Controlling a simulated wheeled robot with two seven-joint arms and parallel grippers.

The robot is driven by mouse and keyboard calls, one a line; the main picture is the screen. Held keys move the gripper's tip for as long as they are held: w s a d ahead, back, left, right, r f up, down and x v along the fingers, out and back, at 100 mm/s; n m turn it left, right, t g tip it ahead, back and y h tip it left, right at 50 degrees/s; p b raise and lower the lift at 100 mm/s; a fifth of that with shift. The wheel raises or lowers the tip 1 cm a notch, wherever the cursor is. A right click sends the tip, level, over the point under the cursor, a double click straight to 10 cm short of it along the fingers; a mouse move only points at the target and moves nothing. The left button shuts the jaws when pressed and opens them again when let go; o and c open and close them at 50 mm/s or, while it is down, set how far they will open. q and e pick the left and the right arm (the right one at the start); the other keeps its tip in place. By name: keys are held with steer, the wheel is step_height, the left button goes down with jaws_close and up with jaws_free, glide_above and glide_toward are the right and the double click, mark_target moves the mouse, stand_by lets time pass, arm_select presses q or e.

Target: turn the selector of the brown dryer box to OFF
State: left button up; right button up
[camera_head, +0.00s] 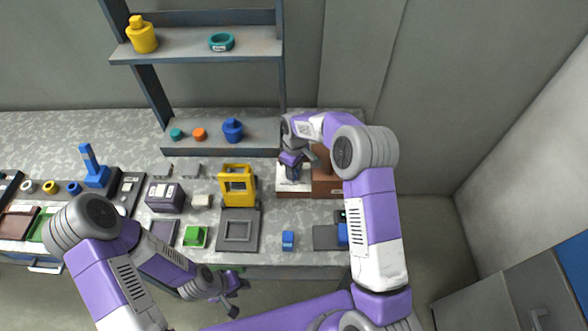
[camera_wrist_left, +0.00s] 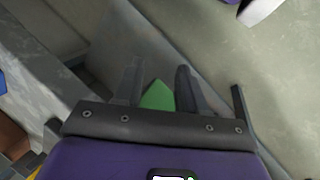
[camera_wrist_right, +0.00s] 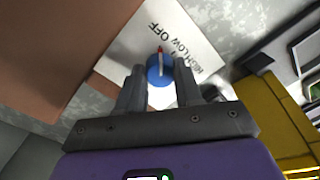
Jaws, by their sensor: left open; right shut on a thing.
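The brown dryer box (camera_head: 326,184) stands at the right of the counter, with a white panel (camera_head: 294,186) on it. The right wrist view shows the blue round selector (camera_wrist_right: 160,71) on the white panel (camera_wrist_right: 190,32), marked OFF, LOW and HIGH. Its red-tipped pointer points up the picture, close to the OFF label. My right gripper (camera_wrist_right: 159,79) is shut on the selector, a finger on each side; in the head view the arm partly hides the box. My left gripper (camera_head: 232,295) is open, in front of the counter, away from the box.
A yellow frame-like device (camera_head: 237,170) stands left of the box. A small blue block (camera_head: 288,240) lies near the front edge. A shelf (camera_head: 200,45) stands behind. A green shape (camera_wrist_left: 158,96) shows between my left fingers; I cannot tell what it is.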

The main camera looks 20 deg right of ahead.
stand_by(0.3)
steer(key=o, duration=1)
steer(key=shift+o, duration=0.2)
step_height(320, 180, up, 8)
steer(key=shift+w+d+f+p, duration=0.1)
steer(key=shift+w+f+p, duration=0.1)
steer(key=shift+p, duration=0.25)
